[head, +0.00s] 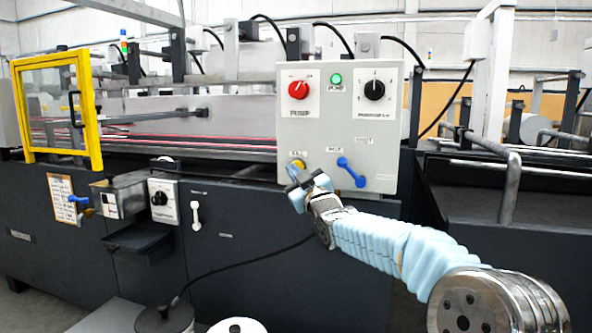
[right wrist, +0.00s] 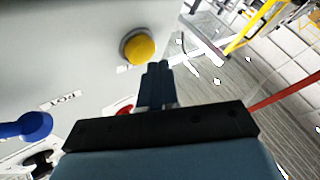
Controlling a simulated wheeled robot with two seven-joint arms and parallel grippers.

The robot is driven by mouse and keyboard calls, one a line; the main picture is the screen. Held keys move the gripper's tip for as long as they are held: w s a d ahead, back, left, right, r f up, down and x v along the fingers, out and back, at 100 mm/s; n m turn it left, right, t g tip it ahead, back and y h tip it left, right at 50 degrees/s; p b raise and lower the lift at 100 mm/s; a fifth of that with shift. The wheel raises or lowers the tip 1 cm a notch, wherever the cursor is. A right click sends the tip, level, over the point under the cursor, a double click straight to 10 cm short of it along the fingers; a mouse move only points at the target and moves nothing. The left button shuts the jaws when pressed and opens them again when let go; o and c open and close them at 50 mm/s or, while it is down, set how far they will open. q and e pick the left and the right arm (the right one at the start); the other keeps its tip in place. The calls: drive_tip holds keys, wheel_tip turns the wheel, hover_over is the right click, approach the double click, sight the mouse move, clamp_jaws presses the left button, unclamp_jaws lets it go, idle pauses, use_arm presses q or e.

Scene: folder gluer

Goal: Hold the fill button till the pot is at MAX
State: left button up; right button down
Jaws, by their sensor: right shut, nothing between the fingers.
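The yellow round fill button (head: 298,164) is at the lower left of the grey control panel, partly hidden by my right gripper (head: 292,174). In the right wrist view the button (right wrist: 138,48) shows whole, just above and left of the closed fingertips (right wrist: 157,66). The fingers are shut and empty; I cannot tell whether they touch the button. A metal box that looks like the pot (head: 118,196) sits on the machine front at left; its level and any MAX mark are too small to read. My left gripper is not in view.
The grey panel (head: 338,125) also has a red knob (head: 298,89), a black knob (head: 374,90), a green lamp (head: 336,79) and a blue handle (head: 352,172). A yellow-framed guard (head: 94,112) stands at left. A bent metal rail (head: 511,185) is at right.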

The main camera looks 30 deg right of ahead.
drive_tip(key=shift+w+d, duration=0.1)
drive_tip(key=shift+d, duration=0.05)
drive_tip(key=shift+w+d, duration=0.35)
drive_tip(key=shift+d, duration=0.05)
idle(0.8)
idle(1.1)
drive_tip(key=shift+s+a+b, duration=0.6)
drive_tip(key=shift+a+b, duration=0.1)
drive_tip(key=shift+b, duration=0.25)
